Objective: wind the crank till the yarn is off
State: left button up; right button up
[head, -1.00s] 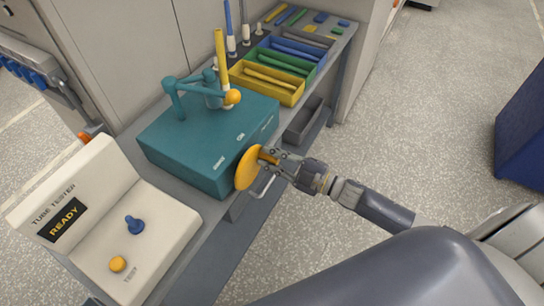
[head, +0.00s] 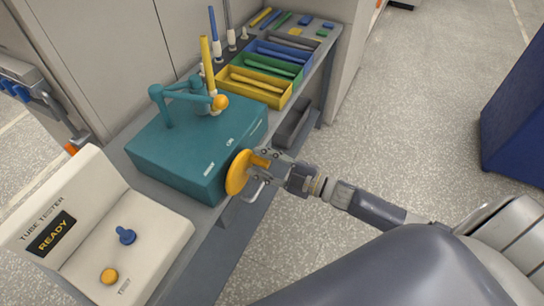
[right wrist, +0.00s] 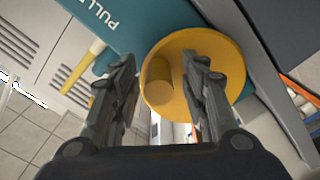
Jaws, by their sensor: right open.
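The teal box (head: 190,150) stands on the grey bench. A yellow crank disc (head: 238,173) with a yellow knob (head: 260,161) is on its front side. My right gripper (head: 270,165) is at the knob. In the right wrist view its two fingers (right wrist: 162,88) are spread apart, with the knob (right wrist: 158,82) showing between them and the disc (right wrist: 205,62) behind. I cannot tell whether a finger touches the knob. A yellow tube (head: 205,58) stands upright at the teal arm (head: 180,91), beside a yellow ball (head: 219,102). No loose yarn can be made out.
A white tube tester (head: 105,240) reading READY stands at the near left. Yellow (head: 243,92), green and blue trays of tubes line the bench behind the box. A dark blue block (head: 515,125) stands at the right. The floor between is clear.

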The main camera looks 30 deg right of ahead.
pick_arm(q)
jog(key=shift+d, duration=0.1)
pick_arm(e)
jog(key=v, duration=1.1)
jog(key=shift+s+d, duration=0.2)
jog(key=shift+s, duration=0.15)
